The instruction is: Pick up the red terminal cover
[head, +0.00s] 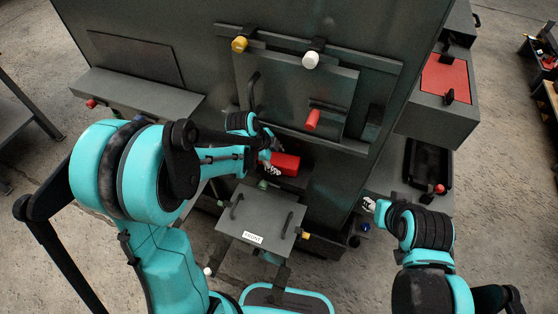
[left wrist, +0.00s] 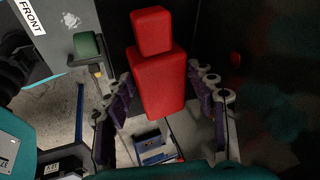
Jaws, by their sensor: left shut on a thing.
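The red terminal cover (head: 286,164), a red block with a narrower block on one end, is at the lower front of the dark cabinet in the head view. In the left wrist view the cover (left wrist: 158,85) sits between the two fingers of my left gripper (left wrist: 165,102). My left gripper (head: 268,163) is shut on it in the head view, and the arm hides part of the grip. My right gripper (head: 372,206) is at the right, apart from the cover; its fingers are too small to tell whether they are open.
A grey panel marked FRONT (head: 255,222) with two handles lies just below the cover. The cabinet (head: 200,30) carries a door with a red-tipped handle (head: 312,120) and yellow and white knobs. A box with a red top (head: 445,78) and a black tray (head: 428,165) are at the right.

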